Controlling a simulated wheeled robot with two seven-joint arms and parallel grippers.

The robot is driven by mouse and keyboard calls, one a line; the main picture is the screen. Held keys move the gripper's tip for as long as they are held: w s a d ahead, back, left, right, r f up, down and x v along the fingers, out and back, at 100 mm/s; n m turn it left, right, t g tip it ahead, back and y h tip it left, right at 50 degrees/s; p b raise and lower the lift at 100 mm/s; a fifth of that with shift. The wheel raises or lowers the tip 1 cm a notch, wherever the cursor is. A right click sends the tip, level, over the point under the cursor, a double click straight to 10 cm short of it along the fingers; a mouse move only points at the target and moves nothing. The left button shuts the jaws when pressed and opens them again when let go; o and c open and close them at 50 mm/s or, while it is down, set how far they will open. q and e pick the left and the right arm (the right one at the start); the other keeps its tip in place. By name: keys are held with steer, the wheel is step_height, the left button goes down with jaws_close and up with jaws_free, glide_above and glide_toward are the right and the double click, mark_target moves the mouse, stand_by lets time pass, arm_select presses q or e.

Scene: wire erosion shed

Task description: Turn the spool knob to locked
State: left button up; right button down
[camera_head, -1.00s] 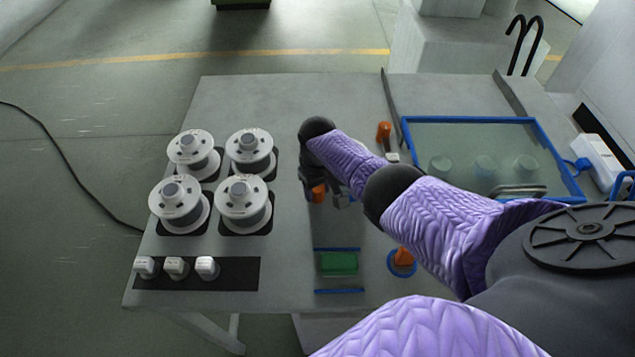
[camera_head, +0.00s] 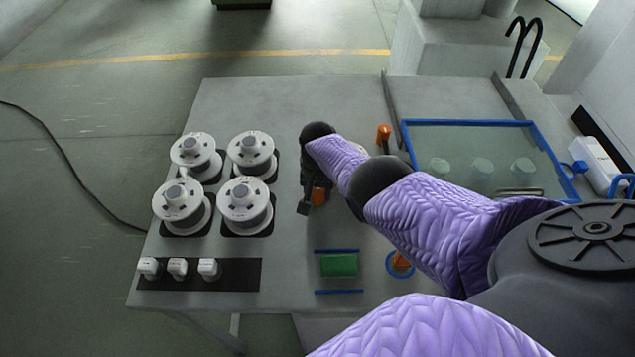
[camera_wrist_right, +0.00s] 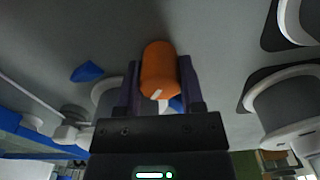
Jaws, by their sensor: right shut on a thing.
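An orange knob (camera_head: 319,196) stands on the table right of the spools. My right gripper (camera_head: 313,198) is over it, with its dark body partly covering it in the head view. In the right wrist view the orange knob (camera_wrist_right: 158,72) sits between the two fingers of my right gripper (camera_wrist_right: 159,80), which is shut on it. The knob has a short white mark near its lower end in that view. A blue patch (camera_wrist_right: 87,72) shows on the surface beside it. The knob's base is mostly hidden. My left gripper is not in view.
Several white spools (camera_head: 245,205) stand left of the gripper. White switches (camera_head: 209,268) sit on a black strip in front. A green block (camera_head: 339,264), another orange knob (camera_head: 400,261), an orange handle (camera_head: 383,132) and a blue-framed glass panel (camera_head: 470,150) are nearby.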

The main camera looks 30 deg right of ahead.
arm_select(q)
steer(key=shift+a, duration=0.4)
arm_select(e)
steer(key=shift+w+r+m, duration=0.15)
steer(key=shift+m, duration=0.15)
steer(key=shift+c, duration=2.4)
jaws_free()
steer(key=shift+d, duration=0.1)
step_height(320, 180, up, 9)
steer(key=p, duration=0.7)
steer(key=shift+r+p, duration=0.45)
steer(key=shift+p, duration=0.05)
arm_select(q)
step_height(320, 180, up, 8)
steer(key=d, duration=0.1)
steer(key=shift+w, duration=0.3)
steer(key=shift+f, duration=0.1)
arm_select(e)
steer(key=shift+f, duration=0.1)
